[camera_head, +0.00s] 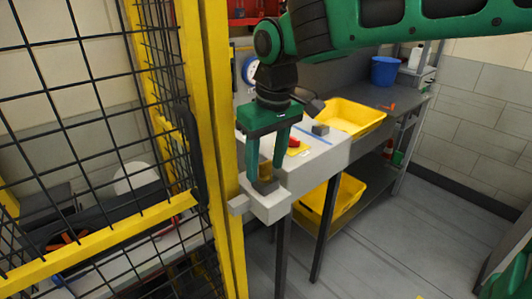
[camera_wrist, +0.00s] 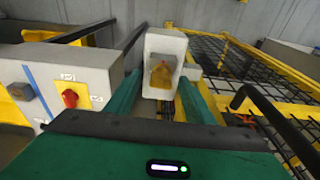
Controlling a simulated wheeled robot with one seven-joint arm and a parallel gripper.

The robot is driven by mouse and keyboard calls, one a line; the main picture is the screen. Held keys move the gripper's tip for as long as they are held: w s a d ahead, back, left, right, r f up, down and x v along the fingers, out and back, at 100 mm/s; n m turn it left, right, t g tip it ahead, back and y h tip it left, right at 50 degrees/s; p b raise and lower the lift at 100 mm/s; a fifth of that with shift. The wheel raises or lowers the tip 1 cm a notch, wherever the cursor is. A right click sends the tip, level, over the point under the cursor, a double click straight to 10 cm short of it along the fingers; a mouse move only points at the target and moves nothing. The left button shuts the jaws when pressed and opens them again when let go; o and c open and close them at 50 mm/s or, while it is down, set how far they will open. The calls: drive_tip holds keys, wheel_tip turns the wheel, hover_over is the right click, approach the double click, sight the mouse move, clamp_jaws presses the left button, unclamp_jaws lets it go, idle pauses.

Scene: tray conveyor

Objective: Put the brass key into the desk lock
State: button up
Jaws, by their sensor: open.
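A brass piece (camera_head: 265,171), which looks like the key, sits at a small dark grey block on a pale housing (camera_head: 270,208) at the end of the desk. The wrist view shows the brass piece (camera_wrist: 162,73) against the pale housing (camera_wrist: 166,44). My gripper (camera_head: 264,176) is open, with its green fingers on either side of the brass piece; gaps show beside it in the wrist view (camera_wrist: 162,88). I cannot tell whether the key is inside a lock, and no keyhole can be made out.
A red knob (camera_head: 293,142) on a yellow plate and a grey block (camera_head: 320,129) are on the pale desk top. A yellow mesh fence (camera_head: 212,150) stands close on the left. A yellow bin (camera_head: 350,117) and blue bucket (camera_head: 384,70) are behind.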

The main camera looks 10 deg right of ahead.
sight(266, 162)
drive_tip(key=shift+f, duration=0.1)
drive_tip(key=c, duration=1.2)
clamp_jaws()
drive_tip(key=shift+r, duration=1.9)
drive_tip(key=shift+r, duration=1.95)
